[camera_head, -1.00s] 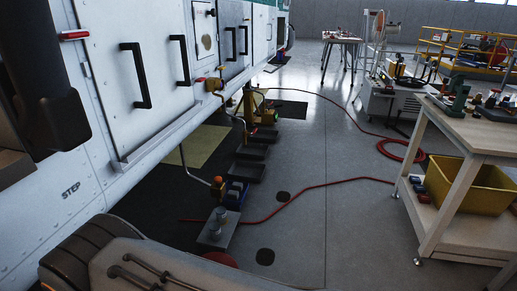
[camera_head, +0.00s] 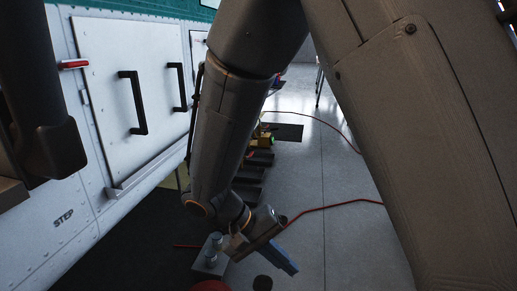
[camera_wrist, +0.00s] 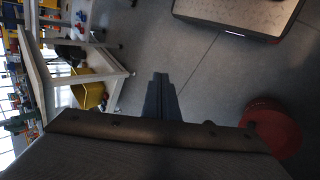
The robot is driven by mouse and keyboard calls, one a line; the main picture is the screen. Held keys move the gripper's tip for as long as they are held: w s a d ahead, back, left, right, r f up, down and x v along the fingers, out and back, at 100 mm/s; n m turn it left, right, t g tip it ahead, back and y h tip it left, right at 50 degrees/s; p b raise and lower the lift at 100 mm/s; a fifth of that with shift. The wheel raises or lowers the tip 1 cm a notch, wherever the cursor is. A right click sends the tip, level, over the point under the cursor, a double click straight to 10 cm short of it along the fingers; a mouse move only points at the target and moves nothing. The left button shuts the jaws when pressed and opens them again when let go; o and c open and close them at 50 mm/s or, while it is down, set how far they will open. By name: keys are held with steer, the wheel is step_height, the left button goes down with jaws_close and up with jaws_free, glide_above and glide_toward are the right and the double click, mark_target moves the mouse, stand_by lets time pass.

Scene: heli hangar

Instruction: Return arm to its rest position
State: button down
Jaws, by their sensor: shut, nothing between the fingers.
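My arm fills much of the head view, bent down across the middle. My gripper (camera_head: 288,264) hangs at its lower end, over the grey floor just right of a small grey plate with cylinders. In the wrist view my gripper (camera_wrist: 160,80) points out over bare floor, its fingers together and holding nothing.
The white vehicle side (camera_head: 125,100) with black handles stands at left. A grey plate with cylinders (camera_head: 209,262) lies on the floor. A red hose (camera_head: 335,206) crosses the floor. The wrist view shows a workbench (camera_wrist: 103,65), yellow bin (camera_wrist: 90,92) and red round object (camera_wrist: 273,128).

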steer(key=shift+s+d+r+n+y, duration=0.7)
steer(key=shift+s+d+r+y, duration=1.45)
steer(key=shift+s+r+y, duration=3)
steer(key=w+d+r+m+h+p, duration=0.1)
steer(key=d+r+p, duration=0.7)
steer(key=p, duration=0.9)
steer(key=shift+d+r+m+h, duration=0.35)
steer(key=shift+r+m+h, duration=0.4)
steer(key=shift+r, duration=0.3)
steer(key=shift+w, duration=0.1)
